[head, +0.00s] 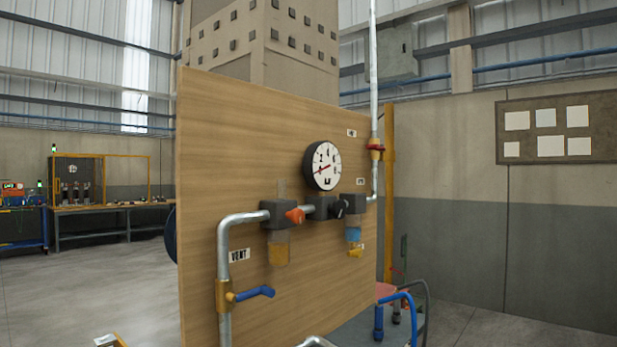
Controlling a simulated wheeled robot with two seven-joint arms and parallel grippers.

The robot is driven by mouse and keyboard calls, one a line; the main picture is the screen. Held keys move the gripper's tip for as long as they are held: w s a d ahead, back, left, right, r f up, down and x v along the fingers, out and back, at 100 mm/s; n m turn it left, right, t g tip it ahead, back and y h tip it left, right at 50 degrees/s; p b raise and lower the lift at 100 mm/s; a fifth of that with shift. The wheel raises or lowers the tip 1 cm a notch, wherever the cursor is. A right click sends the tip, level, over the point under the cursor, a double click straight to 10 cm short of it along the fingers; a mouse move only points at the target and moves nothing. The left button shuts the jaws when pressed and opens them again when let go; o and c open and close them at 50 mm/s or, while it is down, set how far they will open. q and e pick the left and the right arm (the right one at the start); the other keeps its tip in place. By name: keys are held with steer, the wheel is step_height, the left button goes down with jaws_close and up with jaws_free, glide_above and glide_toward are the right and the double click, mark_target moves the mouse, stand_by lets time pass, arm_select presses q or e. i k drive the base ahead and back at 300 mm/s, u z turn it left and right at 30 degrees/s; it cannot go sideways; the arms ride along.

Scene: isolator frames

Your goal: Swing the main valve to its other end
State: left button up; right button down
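A wooden panel (225,150) stands in front of me in the head view, with grey pipework on it. A valve with a red handle (375,147) sits on the right vertical pipe, near a small label (352,133) too small to read. I cannot tell from the labels which is the main valve. Neither gripper is clearly in view.
A round gauge (323,166) is mounted mid-panel. Below it are dark pipe units with an orange knob (295,216) and a black knob (340,208). A blue-railed cart (400,300) stands at the lower right. A workbench (105,208) stands far left, with open floor before it.

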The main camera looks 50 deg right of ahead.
mark_target(377, 147)
steer(key=z, duration=2)
steer(key=k, duration=0.5)
steer(key=u, duration=1.3)
steer(key=i, duration=0.85)
steer(key=z, duration=1.55)
